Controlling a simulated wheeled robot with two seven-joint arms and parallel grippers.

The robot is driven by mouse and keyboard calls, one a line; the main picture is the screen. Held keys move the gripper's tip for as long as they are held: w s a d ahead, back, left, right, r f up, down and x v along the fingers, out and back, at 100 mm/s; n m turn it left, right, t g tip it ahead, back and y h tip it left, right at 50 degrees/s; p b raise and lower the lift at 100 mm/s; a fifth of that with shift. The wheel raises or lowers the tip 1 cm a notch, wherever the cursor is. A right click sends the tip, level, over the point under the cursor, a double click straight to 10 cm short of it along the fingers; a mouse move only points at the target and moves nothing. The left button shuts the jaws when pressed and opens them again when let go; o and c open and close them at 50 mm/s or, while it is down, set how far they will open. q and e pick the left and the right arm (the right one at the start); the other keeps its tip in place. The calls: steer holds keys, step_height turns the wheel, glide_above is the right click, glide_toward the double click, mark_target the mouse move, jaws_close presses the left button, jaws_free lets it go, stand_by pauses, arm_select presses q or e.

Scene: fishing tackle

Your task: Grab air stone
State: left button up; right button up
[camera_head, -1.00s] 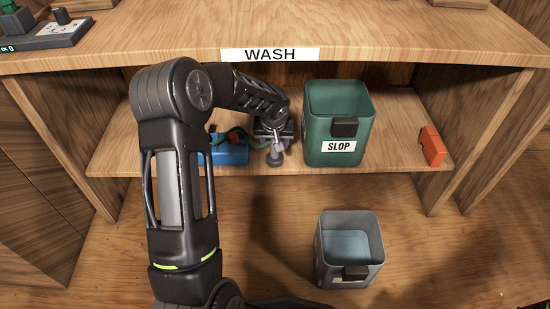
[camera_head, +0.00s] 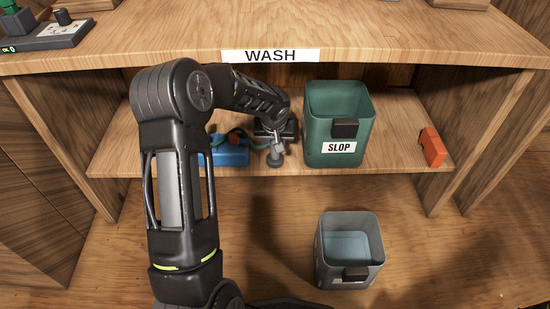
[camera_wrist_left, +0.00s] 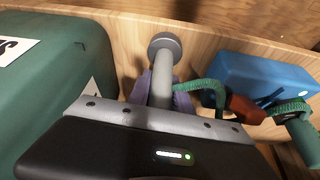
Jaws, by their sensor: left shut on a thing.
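The air stone appears to be the grey piece with a stem and a round end (camera_wrist_left: 165,46), in the left wrist view at top centre. In the head view its round end (camera_head: 275,159) shows low beside the green bin. A green tube (camera_wrist_left: 208,88) runs from near its stem toward the blue box. My left gripper (camera_head: 276,142) is over the stem and shut on it; purple parts show on both sides of the stem. The gripper body hides the stem's near end. My right gripper is not in view.
The green SLOP bin (camera_head: 314,115) stands close right of the gripper. The blue box (camera_head: 230,157) lies to its left. An orange block (camera_head: 432,147) is at the shelf's right end. A grey bin (camera_head: 367,230) stands below. The WASH counter (camera_head: 390,40) overhangs the shelf.

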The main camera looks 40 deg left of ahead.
arm_select(q)
jaws_close()
stand_by(0.3)
steer(key=shift+r, duration=0.15)
stand_by(0.6)
steer(key=shift+r+p, duration=0.4)
steer(key=shift+r, duration=0.1)
step_height(320, 180, up, 3)
steer(key=shift+r+p, duration=0.1)
steer(key=shift+p, duration=0.85)
steer(key=s+d, duration=0.5)
steer(key=s, duration=0.2)
steer(key=s+d+b, duration=0.1)
steer(key=s+d, duration=0.3)
steer(key=s, duration=0.4)
steer(key=shift+s+d+f+b, duration=0.15)
steer(key=shift+d+f+b, duration=0.2)
steer(key=shift+f, duration=0.1)
